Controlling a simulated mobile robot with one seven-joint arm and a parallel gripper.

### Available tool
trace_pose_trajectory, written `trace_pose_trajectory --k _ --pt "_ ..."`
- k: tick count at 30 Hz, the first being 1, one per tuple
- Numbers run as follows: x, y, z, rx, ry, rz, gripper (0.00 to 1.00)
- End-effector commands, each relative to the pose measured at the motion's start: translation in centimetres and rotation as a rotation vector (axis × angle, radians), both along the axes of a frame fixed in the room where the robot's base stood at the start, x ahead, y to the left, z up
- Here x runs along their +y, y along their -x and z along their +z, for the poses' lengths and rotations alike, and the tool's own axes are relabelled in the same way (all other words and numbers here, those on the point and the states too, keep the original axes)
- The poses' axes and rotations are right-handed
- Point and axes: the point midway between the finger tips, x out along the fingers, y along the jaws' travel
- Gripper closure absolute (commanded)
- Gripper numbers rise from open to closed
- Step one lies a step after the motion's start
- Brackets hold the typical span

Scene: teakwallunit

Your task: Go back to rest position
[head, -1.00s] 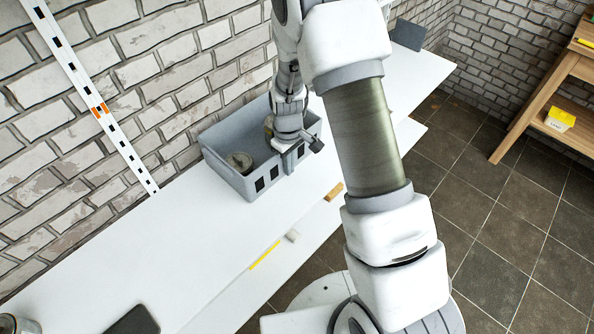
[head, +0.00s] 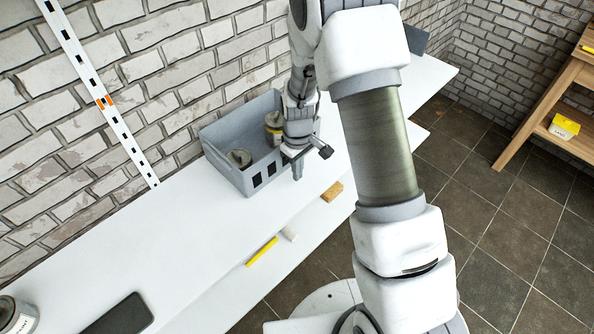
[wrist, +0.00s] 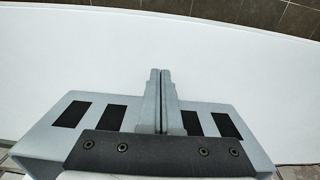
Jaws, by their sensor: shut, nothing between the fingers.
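My gripper (head: 297,172) is shut and empty in the head view, pointing down just in front of the right part of the grey bin. In the wrist view its two fingers (wrist: 161,75) are pressed together over the white shelf. The grey bin (head: 232,180) stands on the white shelf against the brick wall. It holds a round can (head: 239,157) at its left and another can (head: 272,124) with a yellowish label further back, partly hidden by my arm. The bin also shows along the bottom of the wrist view (wrist: 55,97).
The white shelf (head: 130,240) has clear room left of the bin. A dark flat device (head: 118,315) and a paint can (head: 15,315) are at its near left end. A lower ledge holds a yellow stick (head: 262,252), a white block (head: 289,234) and a tan block (head: 332,191). A wooden rack (head: 550,110) stands right.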

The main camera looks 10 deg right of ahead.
Motion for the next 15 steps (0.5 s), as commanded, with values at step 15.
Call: trace_pose_trajectory --k 15 --pt "0.0 0.0 9.5 -0.002 0.000 -0.001 1.00"
